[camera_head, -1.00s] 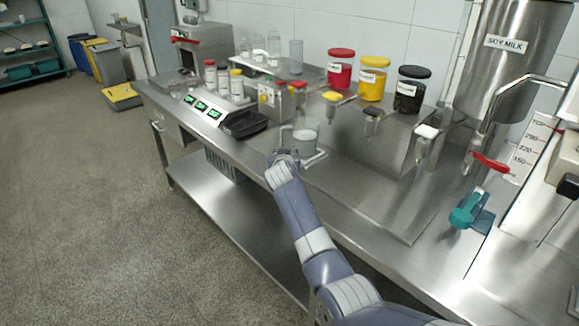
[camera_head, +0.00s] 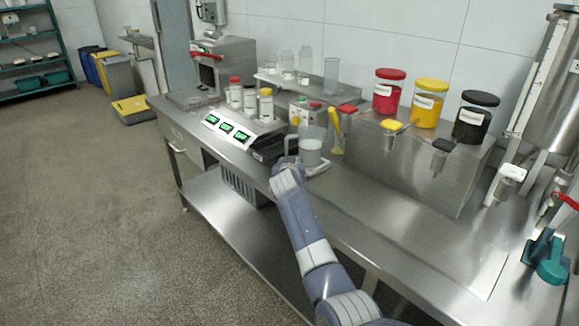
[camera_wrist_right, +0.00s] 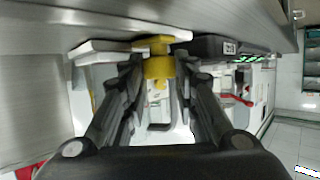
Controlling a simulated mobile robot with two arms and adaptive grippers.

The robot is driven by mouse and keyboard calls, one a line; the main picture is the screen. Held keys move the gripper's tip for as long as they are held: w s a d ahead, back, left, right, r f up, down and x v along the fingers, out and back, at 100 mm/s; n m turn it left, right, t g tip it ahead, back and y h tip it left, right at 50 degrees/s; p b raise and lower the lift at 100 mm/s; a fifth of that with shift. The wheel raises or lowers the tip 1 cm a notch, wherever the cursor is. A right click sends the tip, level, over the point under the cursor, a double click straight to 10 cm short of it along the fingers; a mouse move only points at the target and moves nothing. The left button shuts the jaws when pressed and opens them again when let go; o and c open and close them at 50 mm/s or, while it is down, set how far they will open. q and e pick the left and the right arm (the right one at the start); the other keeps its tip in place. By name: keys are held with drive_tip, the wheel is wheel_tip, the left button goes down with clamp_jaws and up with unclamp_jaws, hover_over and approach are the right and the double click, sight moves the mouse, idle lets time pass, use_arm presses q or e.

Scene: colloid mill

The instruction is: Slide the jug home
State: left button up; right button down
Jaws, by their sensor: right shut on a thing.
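The jug (camera_head: 311,148) is a clear vessel with whitish contents in its lower part. It stands upright on or just above a small light plate (camera_head: 318,168) at the counter's front edge, beside the black tray. My right gripper (camera_head: 287,163) is shut on the jug's handle from the front left. In the right wrist view the fingers (camera_wrist_right: 160,80) reach either side of the clear handle (camera_wrist_right: 160,127), with a yellow part (camera_wrist_right: 160,67) beyond. Whether the jug is fully seated I cannot tell. My left gripper is not in view.
The black tray (camera_head: 268,150) and the scale with green displays (camera_head: 227,128) are close left of the jug. A yellow lever (camera_head: 336,130) stands just behind it. Taps under red, yellow and black-lidded jars (camera_head: 426,104) are to the right. The front right counter (camera_head: 420,225) is clear.

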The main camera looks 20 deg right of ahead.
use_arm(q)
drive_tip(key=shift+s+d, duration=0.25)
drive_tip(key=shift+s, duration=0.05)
use_arm(e)
drive_tip(key=shift+w+r, duration=0.1)
drive_tip(key=shift+r, duration=0.05)
drive_tip(key=c, duration=1.3)
unclamp_jaws()
drive_tip(key=shift+w+a, duration=0.1)
drive_tip(key=shift+w+f, duration=0.15)
drive_tip(key=shift+f, duration=0.05)
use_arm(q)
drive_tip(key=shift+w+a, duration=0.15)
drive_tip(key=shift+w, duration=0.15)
use_arm(e)
drive_tip(key=shift+v, duration=3.85)
drive_tip(key=shift+f, duration=0.1)
